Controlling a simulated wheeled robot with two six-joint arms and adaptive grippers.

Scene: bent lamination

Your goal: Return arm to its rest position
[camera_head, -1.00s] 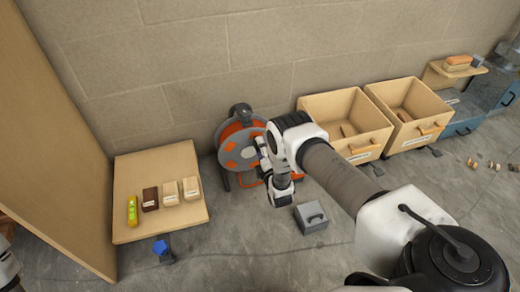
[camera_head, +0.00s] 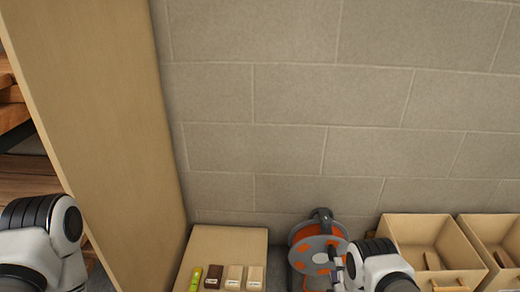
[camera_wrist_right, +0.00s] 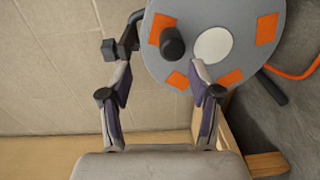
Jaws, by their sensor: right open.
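My right gripper (camera_head: 335,264) shows in the head view just in front of the orange and grey cable reel (camera_head: 312,241). In the right wrist view my right gripper (camera_wrist_right: 162,78) has its two fingers spread apart with nothing between them. The grey face of the reel (camera_wrist_right: 240,62), with orange patches and a dark knob, lies beyond the fingertips. I cannot tell the exact gap to it. My left arm comes in at the left edge of the head view, but its gripper is out of the picture.
A wooden board (camera_head: 225,243) at the bottom bears a yellow-green level (camera_head: 195,279), a dark brown block (camera_head: 214,276) and two pale blocks. A tall wooden panel (camera_head: 110,130) stands at left. Two wooden bins (camera_head: 408,226) stand at right. A block wall (camera_head: 330,110) is behind.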

